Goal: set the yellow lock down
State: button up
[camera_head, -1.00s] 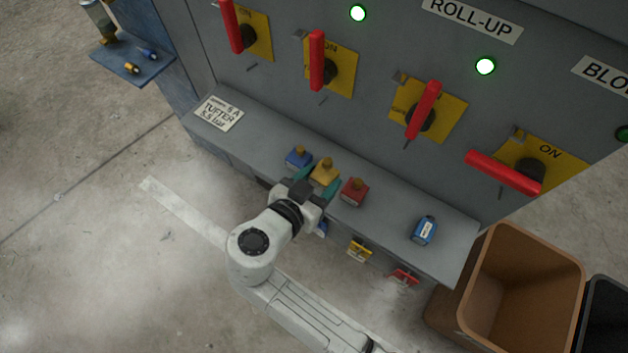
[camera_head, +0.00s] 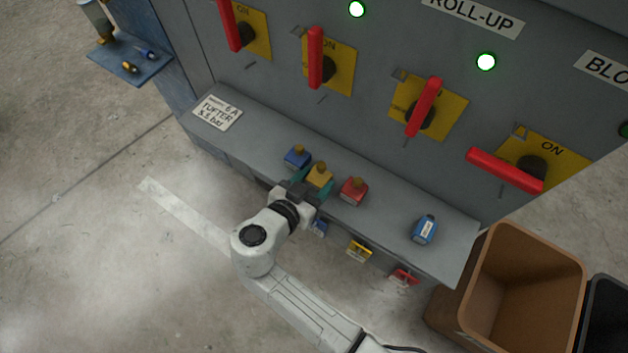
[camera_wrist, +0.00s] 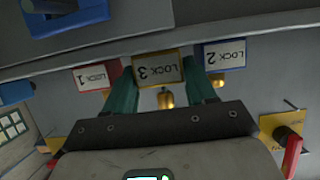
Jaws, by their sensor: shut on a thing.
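The yellow lock (camera_head: 319,177) is between the teal fingers of my gripper (camera_head: 311,184), over the grey ledge (camera_head: 390,219) of the machine. In the wrist view its face reads LOCK 3 (camera_wrist: 158,69), upside down, with a finger on either side. My gripper is shut on it. A blue lock (camera_head: 297,157) stands close on its left and a red lock (camera_head: 353,191) on its right, both on the ledge. The wrist view shows them as LOCK 2 (camera_wrist: 223,55) and LOCK 1 (camera_wrist: 97,76). I cannot tell whether the yellow lock touches the ledge.
A blue labelled object (camera_head: 424,230) sits farther right on the ledge. Blue, yellow (camera_head: 359,250) and red tags hang below its front edge. Red switch handles (camera_head: 424,108) rise behind. A brown bin (camera_head: 525,290) stands at the right. The ledge between red lock and blue object is clear.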

jog(key=o, duration=0.8)
jog(key=shift+c, duration=0.2)
jog(key=shift+r+p, duration=0.15)
jog(key=shift+p, duration=0.2)
jog(key=shift+s+a, duration=0.25)
jog(key=shift+s, duration=0.05)
jog(key=b+v, duration=0.1)
jog(key=v, duration=1)
jog(key=shift+r, duration=0.2)
